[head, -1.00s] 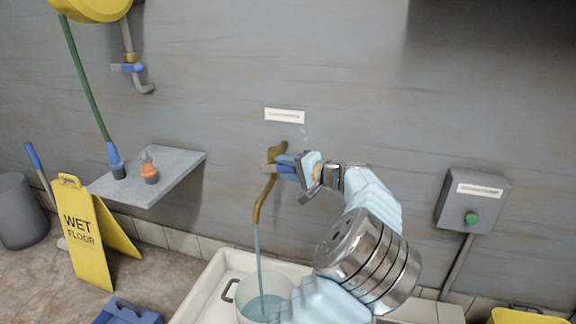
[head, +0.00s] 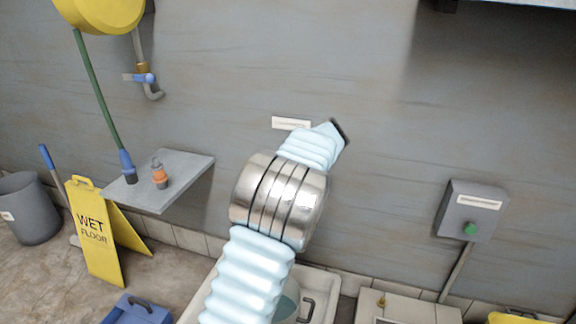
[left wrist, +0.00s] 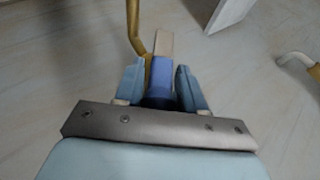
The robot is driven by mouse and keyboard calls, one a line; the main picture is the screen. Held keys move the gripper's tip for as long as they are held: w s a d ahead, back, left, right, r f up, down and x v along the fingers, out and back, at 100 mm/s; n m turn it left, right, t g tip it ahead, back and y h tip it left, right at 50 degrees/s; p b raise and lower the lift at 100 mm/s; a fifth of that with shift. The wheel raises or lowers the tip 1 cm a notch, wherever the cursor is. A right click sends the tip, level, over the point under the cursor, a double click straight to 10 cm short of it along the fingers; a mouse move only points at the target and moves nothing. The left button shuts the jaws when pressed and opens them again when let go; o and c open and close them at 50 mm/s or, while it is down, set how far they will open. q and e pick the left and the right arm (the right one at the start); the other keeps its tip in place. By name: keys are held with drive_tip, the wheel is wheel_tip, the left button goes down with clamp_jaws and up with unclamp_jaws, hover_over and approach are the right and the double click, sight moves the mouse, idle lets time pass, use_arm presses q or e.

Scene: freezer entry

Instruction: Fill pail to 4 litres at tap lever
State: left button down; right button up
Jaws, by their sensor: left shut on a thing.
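The brass tap and its lever are hidden behind my left arm in the head view. The left wrist view shows the brass tap pipe (left wrist: 133,28) and the blue tap lever (left wrist: 162,72). My left gripper (left wrist: 158,80) is shut on the lever, with a finger on each side. The pail (head: 299,287) stands in the white sink (head: 329,282), partly hidden by my arm. Water (head: 287,303) shows inside it, but its level against any mark cannot be read. Whether water is still running is hidden. My right gripper is not in view.
A grey shelf (head: 184,183) holds an orange-topped bottle (head: 159,174). A yellow wet-floor sign (head: 92,235), a grey bin (head: 28,212) and a blue crate (head: 138,312) stand at left.

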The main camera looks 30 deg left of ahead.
use_arm(q)
drive_tip(key=shift+a, duration=0.1)
idle(0.3)
drive_tip(key=c, duration=0.8)
unclamp_jaws()
drive_tip(key=v, duration=1.4)
